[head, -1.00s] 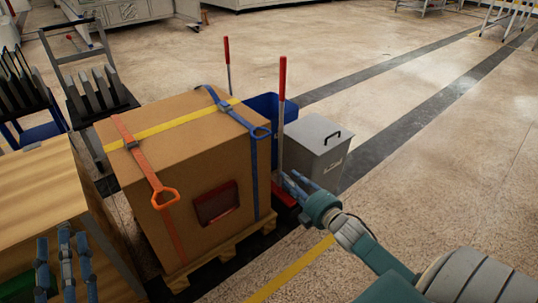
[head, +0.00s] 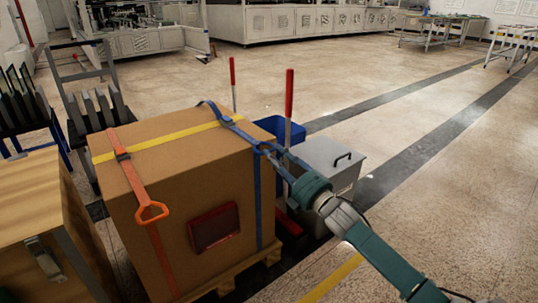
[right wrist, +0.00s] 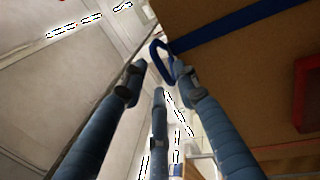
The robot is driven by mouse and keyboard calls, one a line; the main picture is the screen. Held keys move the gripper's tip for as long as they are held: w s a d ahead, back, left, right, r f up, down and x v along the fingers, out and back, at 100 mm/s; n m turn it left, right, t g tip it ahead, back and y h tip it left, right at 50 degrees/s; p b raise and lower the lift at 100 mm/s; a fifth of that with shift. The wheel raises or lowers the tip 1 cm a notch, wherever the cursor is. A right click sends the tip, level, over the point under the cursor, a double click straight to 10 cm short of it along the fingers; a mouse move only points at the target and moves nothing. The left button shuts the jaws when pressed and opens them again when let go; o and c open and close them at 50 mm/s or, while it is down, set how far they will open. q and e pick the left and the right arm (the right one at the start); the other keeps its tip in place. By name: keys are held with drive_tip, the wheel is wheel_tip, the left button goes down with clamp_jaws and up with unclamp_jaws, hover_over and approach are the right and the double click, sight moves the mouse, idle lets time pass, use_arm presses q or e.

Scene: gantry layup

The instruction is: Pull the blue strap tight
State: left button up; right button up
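The blue strap (head: 243,132) runs over the top right of a large cardboard box (head: 180,190) and down its front side. Its buckle (head: 228,120) sits on the top edge area. Its pull loop (head: 264,148) hangs at the box's upper right edge. My right gripper (head: 273,157) is at this loop. In the right wrist view the fingers (right wrist: 160,78) are spread, with the blue loop (right wrist: 153,54) between or just beyond their tips; I cannot tell whether they touch it. My left gripper is out of view.
An orange strap (head: 133,178) with an orange loop and a yellow strap (head: 160,142) also cross the box. It stands on a pallet (head: 225,284). Behind it are a blue bin (head: 268,125), a grey lidded bin (head: 325,160) and red-handled posts (head: 289,95). A wooden crate (head: 30,200) is at left.

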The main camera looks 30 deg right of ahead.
drive_tip(key=shift+b+x, duration=0.35)
drive_tip(key=shift+x, duration=1.4)
drive_tip(key=shift+f, duration=0.1)
clamp_jaws()
